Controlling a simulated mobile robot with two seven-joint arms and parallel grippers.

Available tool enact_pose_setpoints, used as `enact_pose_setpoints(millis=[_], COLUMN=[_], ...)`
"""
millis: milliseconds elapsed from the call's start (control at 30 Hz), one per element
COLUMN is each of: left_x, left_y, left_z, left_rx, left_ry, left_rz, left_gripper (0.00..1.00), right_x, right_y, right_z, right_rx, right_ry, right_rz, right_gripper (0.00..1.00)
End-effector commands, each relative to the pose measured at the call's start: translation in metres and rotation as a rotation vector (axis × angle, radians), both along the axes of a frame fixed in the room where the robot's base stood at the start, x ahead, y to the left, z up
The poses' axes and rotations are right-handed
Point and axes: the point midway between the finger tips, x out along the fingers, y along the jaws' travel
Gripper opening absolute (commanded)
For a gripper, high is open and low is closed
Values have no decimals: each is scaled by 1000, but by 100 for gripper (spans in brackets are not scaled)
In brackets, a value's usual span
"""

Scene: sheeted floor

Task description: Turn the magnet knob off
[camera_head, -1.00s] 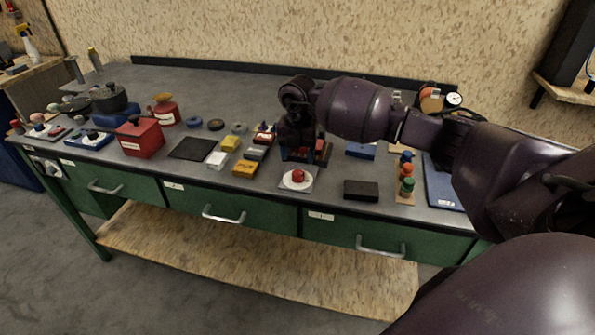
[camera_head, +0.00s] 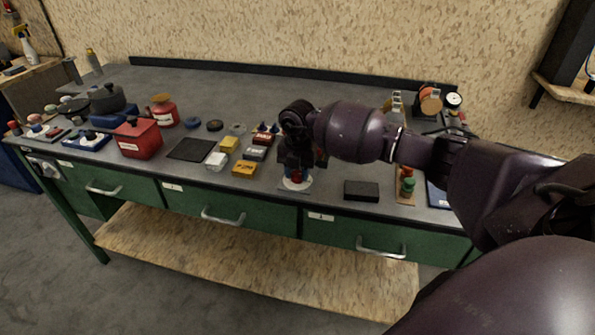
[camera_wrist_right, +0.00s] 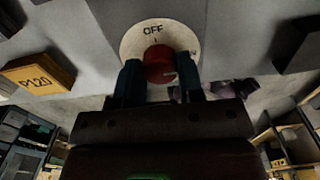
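The magnet knob (camera_wrist_right: 159,63) is red and sits on a round white dial (camera_wrist_right: 128,42) marked OFF at the top and what looks like ON at the right. In the head view the dial (camera_head: 297,185) lies at the bench's front edge, partly hidden by my right gripper (camera_head: 297,170). In the right wrist view, the two dark fingers of my right gripper (camera_wrist_right: 160,84) are apart, one on each side of the knob. I cannot tell whether they touch it. My left gripper is not in view.
A black block (camera_head: 361,190) lies to the right, with a board of coloured knobs (camera_head: 407,186) beyond. A black mat (camera_head: 191,149) lies farther left.

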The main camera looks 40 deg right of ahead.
Motion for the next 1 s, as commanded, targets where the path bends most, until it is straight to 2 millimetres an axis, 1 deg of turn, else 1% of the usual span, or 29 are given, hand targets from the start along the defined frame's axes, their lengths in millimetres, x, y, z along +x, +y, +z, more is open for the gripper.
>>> enact_pose_setpoints(millis=[33,100,133,367,567,767,1000], left_x=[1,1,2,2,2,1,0], left_y=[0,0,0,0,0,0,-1], left_z=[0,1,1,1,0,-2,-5], left_rx=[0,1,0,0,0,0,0], left_ry=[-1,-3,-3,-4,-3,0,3], left_rz=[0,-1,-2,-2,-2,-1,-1], left_gripper=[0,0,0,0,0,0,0], right_x=[0,0,0,0,0,0,0], right_y=[0,0,0,0,0,-1,-1], right_z=[0,0,0,0,0,0,0], right_rx=[-1,-1,-1,-1,-1,-3,-2], right_ry=[1,1,1,2,0,0,1], right_rz=[0,0,0,18,100,253,479], right_gripper=[26,15,12,12,12,12,12])
